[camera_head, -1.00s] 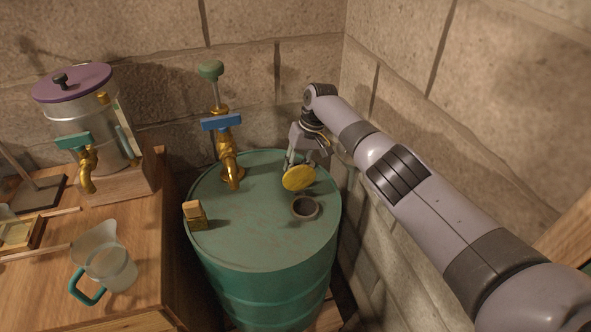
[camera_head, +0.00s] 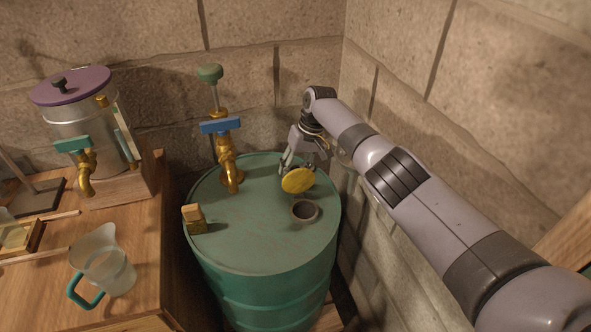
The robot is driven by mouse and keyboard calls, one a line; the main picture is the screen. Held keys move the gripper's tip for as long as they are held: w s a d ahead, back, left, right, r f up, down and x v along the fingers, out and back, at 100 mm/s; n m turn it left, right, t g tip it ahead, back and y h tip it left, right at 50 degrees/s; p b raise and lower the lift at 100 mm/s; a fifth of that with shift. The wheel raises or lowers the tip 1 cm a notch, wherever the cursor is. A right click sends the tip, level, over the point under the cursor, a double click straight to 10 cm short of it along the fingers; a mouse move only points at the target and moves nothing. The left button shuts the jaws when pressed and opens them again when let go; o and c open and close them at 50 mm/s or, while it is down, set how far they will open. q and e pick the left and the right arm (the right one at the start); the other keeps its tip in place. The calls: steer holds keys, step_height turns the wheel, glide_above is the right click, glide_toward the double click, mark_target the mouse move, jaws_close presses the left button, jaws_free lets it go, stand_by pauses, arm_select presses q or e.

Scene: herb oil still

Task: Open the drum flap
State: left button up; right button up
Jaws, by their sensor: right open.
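The green drum (camera_head: 262,245) stands in the corner by the stone walls. Its yellow round flap (camera_head: 298,180) stands raised, tilted up behind a dark round opening (camera_head: 305,210) in the drum top. The opening is uncovered. My right gripper (camera_head: 287,170) is open, just behind and to the left of the flap. The flap partly hides its fingers, and I cannot tell whether they touch it. My left gripper is not in view.
On the wooden table at left are a jug (camera_head: 103,262) and a metal vessel with a purple lid (camera_head: 72,86).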

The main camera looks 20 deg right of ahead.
steer(key=v, duration=1.2)
